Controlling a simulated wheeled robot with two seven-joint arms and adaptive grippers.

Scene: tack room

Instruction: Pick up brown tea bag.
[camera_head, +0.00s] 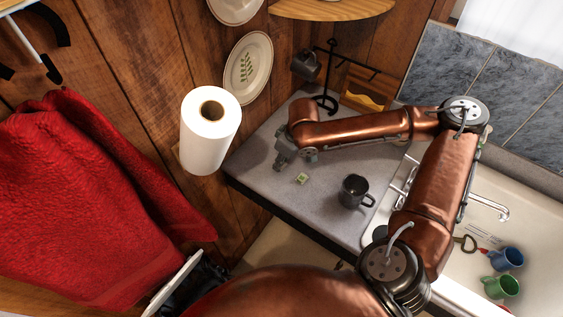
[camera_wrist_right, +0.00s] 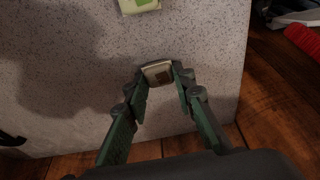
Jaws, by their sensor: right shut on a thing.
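My right gripper (camera_head: 285,160) is low over the grey counter, near its left edge. In the right wrist view, its fingers (camera_wrist_right: 160,76) are shut on a small pale bag with a brown patch, the brown tea bag (camera_wrist_right: 157,73). I cannot tell whether the bag touches the counter. In the head view the gripper hides this bag. A tea bag with a green patch (camera_head: 302,179) lies apart on the counter; part of it also shows at the top of the right wrist view (camera_wrist_right: 140,5). My left gripper is not in view.
A dark mug (camera_head: 355,191) stands on the counter (camera_head: 262,182). The sink (camera_head: 455,285) at right holds a blue mug (camera_head: 507,258) and a green mug (camera_head: 501,286). A paper towel roll (camera_head: 208,140) is close left of the gripper. A mug rack (camera_head: 328,85) stands behind.

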